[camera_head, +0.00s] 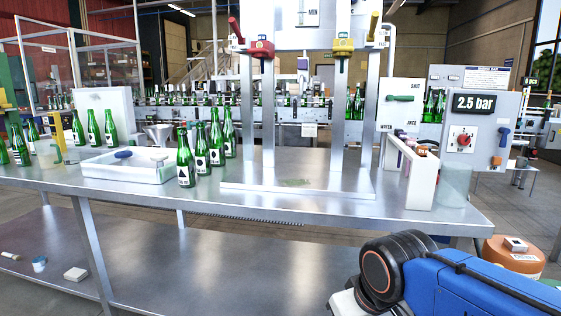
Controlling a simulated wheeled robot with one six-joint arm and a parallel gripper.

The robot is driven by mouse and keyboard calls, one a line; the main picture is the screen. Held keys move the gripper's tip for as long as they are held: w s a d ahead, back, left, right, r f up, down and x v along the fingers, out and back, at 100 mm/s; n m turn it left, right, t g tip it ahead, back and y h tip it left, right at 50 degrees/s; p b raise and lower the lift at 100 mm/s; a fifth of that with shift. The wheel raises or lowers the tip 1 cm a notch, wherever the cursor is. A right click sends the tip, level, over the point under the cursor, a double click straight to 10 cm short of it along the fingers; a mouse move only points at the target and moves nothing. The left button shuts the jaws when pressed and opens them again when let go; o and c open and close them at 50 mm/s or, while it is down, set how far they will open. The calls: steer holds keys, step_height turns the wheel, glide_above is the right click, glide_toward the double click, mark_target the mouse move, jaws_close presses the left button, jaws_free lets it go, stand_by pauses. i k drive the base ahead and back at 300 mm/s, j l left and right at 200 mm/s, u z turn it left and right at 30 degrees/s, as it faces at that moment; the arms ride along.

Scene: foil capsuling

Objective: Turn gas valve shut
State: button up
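Several handles could be valves, and I cannot read a gas label on any of them. A grey panel (473,152) at the right has a display reading 2.5 bar, a red knob (463,140) and an upright blue handle (504,137). A white board (402,118) left of it has a green handle (400,98) lying level, with small lettering that seems to read SHUT. Part of my arm (440,280) shows at the bottom right, short of the table. My gripper is not in view.
A steel table (300,205) holds a press frame with red (261,48) and yellow (341,46) heads. Green bottles (186,160) and a white tray (125,166) stand at the left. A white rack (410,180) and a clear cylinder (455,185) stand near the right edge.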

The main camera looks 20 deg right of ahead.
mark_target(506, 131)
steer(key=z, duration=1.75)
